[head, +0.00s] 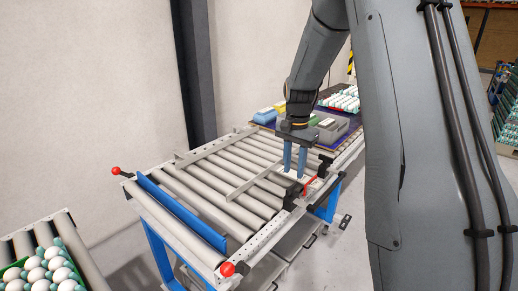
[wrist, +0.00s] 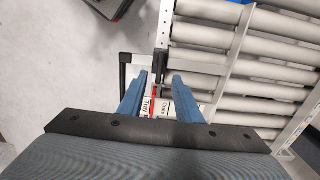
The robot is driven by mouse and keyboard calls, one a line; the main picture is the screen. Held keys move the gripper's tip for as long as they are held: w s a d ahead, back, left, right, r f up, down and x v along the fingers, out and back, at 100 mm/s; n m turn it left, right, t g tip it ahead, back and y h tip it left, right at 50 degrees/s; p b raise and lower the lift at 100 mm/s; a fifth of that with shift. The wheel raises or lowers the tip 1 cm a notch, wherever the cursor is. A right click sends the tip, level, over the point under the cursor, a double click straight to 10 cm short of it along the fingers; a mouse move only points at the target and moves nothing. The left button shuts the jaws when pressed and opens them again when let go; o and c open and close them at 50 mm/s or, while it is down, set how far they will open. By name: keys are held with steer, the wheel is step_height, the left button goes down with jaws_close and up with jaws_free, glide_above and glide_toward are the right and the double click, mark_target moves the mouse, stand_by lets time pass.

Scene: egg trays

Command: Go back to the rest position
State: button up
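My gripper (head: 294,171) is above the right-hand edge of the roller conveyor (head: 185,200) in the head view, pointing down. Its two blue fingers stand apart with nothing between them. In the wrist view my gripper (wrist: 160,88) also shows open, with the fingers on either side of a gap. Below the gap lie the conveyor's side rail and a white label (wrist: 183,103) with dark print and a red mark.
A tray of white eggs (head: 48,270) sits at the lower left. Red knobs (head: 227,268) stick up at the conveyor's corners. Its near rollers are empty.

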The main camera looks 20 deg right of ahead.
steer(key=s+a+n, duration=0.5)
steer(key=s+a, duration=0.1)
steer(key=s, duration=0.6)
steer(key=s+a+f+n, duration=0.1)
steer(key=s+a+n, duration=0.5)
steer(key=s, duration=0.6)
steer(key=shift+a+f+t, duration=0.25)
steer(key=shift+a+t, duration=0.1)
steer(key=shift+t, duration=0.05)
